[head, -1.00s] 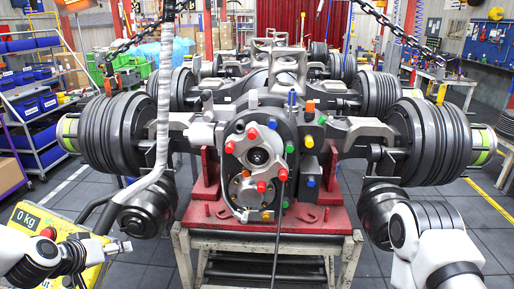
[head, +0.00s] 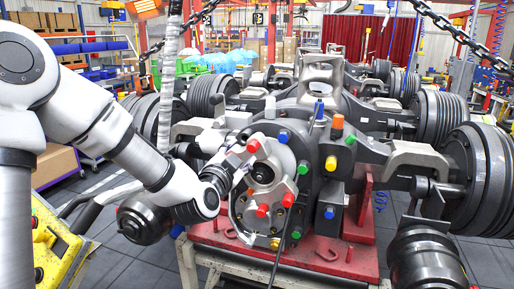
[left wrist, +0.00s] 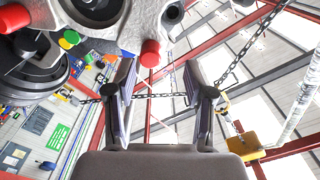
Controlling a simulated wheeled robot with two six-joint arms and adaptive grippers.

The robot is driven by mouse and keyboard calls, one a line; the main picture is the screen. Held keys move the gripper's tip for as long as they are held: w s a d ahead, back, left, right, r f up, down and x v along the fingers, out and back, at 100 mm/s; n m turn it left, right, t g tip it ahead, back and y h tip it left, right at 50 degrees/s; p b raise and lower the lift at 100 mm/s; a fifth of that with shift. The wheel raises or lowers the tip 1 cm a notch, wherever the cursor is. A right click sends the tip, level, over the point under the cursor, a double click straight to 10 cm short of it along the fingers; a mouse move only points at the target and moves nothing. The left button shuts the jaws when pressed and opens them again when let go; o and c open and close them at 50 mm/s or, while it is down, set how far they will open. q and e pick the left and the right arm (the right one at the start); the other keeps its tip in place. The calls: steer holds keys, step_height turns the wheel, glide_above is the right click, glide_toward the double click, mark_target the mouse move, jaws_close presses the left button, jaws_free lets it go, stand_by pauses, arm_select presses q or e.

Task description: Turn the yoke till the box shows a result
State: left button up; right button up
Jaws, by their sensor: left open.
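The axle's drive head (head: 290,150) faces me, a grey housing with red, green, blue and orange caps. The yoke seems to be the dark round piece (head: 262,174) in its front plate; its outline is not clear. My left gripper (head: 238,168) is at the left side of this plate, with its fingers near the red caps. In the left wrist view the fingers (left wrist: 160,82) are apart with nothing held, and a red cap (left wrist: 151,52) shows just beyond the gap. A yellow box (head: 58,250) stands at the lower left; no readout shows on its visible part. My right gripper is out of view.
The axle sits on a red stand (head: 345,262). Large dark drums (head: 485,170) flank it. A pale hanging post (head: 168,80) and chains (head: 440,22) cross the space above. A black rod (head: 277,262) slants down in front of the plate.

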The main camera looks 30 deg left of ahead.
mark_target(251, 147)
arm_select(q)
steer(key=w, duration=0.3)
steer(key=w+p, duration=0.1)
steer(key=w, duration=0.1)
steer(key=shift+w+d, duration=0.3)
steer(key=shift+d, duration=0.05)
steer(key=shift+w+f, duration=0.15)
steer(key=shift+w, duration=0.15)
steer(key=shift+s+a, duration=0.35)
steer(key=shift+s, duration=0.05)
steer(key=shift+s+a, duration=0.1)
steer(key=shift+a, duration=0.05)
steer(key=c, duration=0.9)
steer(key=shift+d+r, duration=0.2)
jaws_close()
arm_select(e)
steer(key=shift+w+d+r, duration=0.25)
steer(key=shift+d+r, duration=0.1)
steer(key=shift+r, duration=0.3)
arm_select(q)
steer(key=shift+w, duration=0.2)
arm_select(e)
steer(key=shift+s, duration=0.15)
